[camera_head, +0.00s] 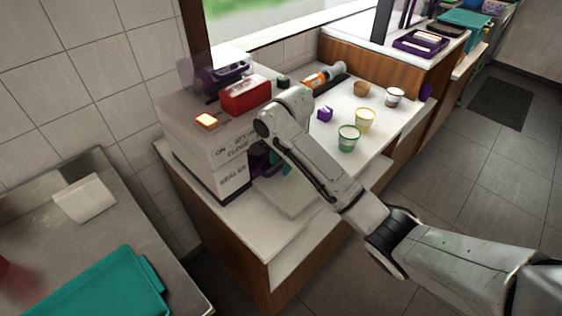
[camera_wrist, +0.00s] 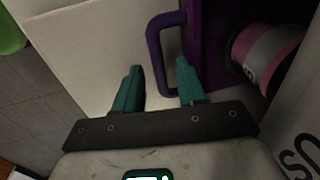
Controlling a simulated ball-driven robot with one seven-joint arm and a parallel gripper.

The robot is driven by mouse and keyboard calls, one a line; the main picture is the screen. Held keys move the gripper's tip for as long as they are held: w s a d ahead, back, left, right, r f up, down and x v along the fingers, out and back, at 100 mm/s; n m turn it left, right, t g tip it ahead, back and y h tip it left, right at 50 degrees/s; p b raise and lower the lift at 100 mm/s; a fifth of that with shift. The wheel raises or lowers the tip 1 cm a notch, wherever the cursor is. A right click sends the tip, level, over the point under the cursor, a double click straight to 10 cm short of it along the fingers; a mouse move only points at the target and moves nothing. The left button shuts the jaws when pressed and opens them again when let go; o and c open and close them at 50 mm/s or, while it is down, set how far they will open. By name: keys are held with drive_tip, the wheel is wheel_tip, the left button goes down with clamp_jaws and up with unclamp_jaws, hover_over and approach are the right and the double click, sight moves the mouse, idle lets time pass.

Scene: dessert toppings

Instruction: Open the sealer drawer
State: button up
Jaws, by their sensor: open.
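The sealer (camera_head: 200,155) is a white box machine on the counter, with "SEALER" lettering and a lit orange button on top. A purple part (camera_head: 258,160) shows at its front, mostly hidden behind my arm. In the wrist view, a purple loop handle (camera_wrist: 154,55) stands out from a purple drawer-like part (camera_wrist: 211,45). A cup with a pink band (camera_wrist: 262,52) sits beside that part. My gripper (camera_wrist: 158,68) is open, its teal fingers on either side of the handle bar in the picture. I cannot tell whether they touch it. In the head view the fingers are mostly hidden.
A red box (camera_head: 245,97) sits on the sealer's top. Several cups, including a green-banded one (camera_head: 348,138), and a small purple block (camera_head: 324,114) stand on the counter to the right. A teal tray (camera_head: 105,285) lies on the metal table at lower left.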

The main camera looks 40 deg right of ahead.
clamp_jaws()
idle(0.3)
idle(0.4)
